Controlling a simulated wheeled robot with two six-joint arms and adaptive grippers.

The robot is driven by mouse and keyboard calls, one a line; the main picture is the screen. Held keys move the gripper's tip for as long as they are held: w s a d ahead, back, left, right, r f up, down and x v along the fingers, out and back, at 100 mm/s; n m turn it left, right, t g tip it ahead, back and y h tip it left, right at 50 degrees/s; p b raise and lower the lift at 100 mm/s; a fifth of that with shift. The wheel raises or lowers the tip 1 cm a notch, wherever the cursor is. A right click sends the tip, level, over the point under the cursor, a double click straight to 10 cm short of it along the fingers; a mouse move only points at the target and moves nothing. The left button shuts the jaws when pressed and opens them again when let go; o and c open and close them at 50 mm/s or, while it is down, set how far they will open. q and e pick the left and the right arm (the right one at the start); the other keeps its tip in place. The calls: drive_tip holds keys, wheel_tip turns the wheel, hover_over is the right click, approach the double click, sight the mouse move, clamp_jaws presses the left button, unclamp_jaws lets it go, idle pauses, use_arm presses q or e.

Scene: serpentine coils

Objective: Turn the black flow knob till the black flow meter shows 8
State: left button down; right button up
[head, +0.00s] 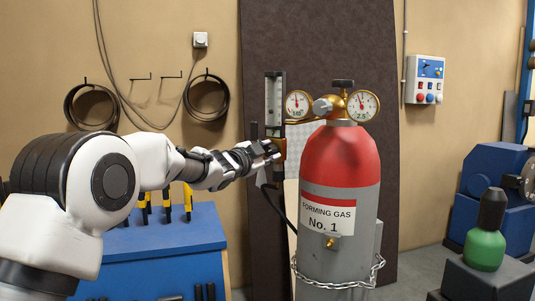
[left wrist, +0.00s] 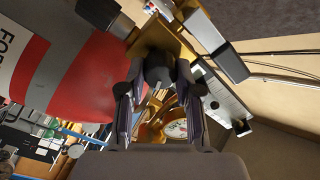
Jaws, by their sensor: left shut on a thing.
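The black flow meter (head: 274,98) is an upright tube in a dark frame, left of the gas cylinder's gauges. Its scale is too small to read in the head view. My left gripper (head: 267,150) is at the brass block below the meter. In the left wrist view the black flow knob (left wrist: 158,70) sits between the fingertips of my left gripper (left wrist: 159,78), which is shut on it. In the head view the knob is hidden by the gripper. My right gripper is in neither view.
The red and grey forming gas cylinder (head: 341,180) stands right of the gripper, with a chain (head: 338,282) around it. Two brass gauges (head: 298,104) (head: 362,106) sit on its regulator. A black hose (head: 278,208) hangs below the meter. A blue bench (head: 165,235) stands at left.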

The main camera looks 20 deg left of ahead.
use_arm(q)
drive_tip(key=shift+r, duration=0.15)
drive_tip(key=c, duration=0.8)
unclamp_jaws()
drive_tip(key=shift+w, duration=0.1)
drive_tip(key=v, duration=1.2)
